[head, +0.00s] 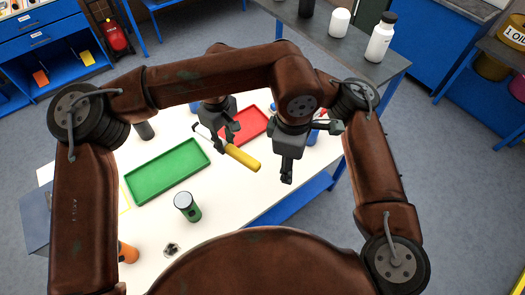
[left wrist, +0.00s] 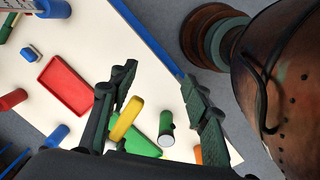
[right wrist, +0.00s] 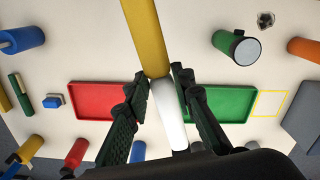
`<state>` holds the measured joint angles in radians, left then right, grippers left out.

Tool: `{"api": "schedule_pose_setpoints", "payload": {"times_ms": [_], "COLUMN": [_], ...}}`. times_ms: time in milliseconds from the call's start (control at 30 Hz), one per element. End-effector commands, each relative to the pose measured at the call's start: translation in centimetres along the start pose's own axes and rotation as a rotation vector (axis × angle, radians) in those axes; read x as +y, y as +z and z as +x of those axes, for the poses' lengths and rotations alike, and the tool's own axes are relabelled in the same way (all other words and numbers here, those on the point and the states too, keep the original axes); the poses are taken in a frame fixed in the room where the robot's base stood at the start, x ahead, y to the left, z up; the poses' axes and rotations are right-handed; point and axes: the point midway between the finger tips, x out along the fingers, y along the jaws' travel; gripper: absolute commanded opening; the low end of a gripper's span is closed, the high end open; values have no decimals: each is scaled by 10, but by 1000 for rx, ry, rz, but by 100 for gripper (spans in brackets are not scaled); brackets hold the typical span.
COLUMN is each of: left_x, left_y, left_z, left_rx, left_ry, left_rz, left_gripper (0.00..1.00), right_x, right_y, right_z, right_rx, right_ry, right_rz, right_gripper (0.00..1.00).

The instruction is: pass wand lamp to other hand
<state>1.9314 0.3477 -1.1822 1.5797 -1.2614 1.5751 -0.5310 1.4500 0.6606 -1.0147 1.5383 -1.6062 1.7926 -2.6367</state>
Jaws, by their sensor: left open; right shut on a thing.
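The wand lamp has a yellow handle (head: 243,157) and a pale rod. My right gripper (head: 223,142) is shut on it near where the two parts meet, above the table. In the right wrist view the white part (right wrist: 171,112) runs between the fingers and the yellow part (right wrist: 145,35) reaches away toward the top. My left gripper (head: 287,175) is open and empty, to the right of the yellow end and apparently apart from it. In the left wrist view the yellow end (left wrist: 126,119) shows between the open fingers (left wrist: 160,75).
A green tray (head: 165,170) and a red tray (head: 245,124) lie on the white table. A green cylinder (head: 187,207) stands in front, with an orange cylinder (head: 128,253) at the near left. Bottles (head: 380,38) stand on a separate grey table behind.

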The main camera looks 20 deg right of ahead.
Motion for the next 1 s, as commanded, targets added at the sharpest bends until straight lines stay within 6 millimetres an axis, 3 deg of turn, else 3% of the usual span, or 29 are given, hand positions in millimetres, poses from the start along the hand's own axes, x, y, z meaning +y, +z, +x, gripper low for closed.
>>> {"api": "schedule_pose_setpoints", "payload": {"times_ms": [33, 100, 200, 333, 567, 1000], "left_x": [0, 4, 11, 18, 23, 36], "left_y": [-14, -36, -61, -79, -94, -149], "left_z": [16, 29, 32, 27, 31, 84], "left_rx": [156, 348, 568, 749, 828, 822], "left_ry": [14, 30, 46, 56, 59, 57], "left_rz": [80, 167, 254, 312, 331, 327], "left_gripper": [44, 44, 44, 44, 44, 44], "right_x": [0, 0, 0, 0, 0, 0], "right_y": [0, 0, 0, 0, 0, 0], "right_z": [0, 0, 0, 0, 0, 0], "right_rx": [1, 1, 1, 1, 1, 1], "right_ry": [0, 0, 0, 0, 0, 0], "right_rz": [0, 0, 0, 0, 0, 0], "right_gripper": [0, 0, 0, 0, 0, 0]}}
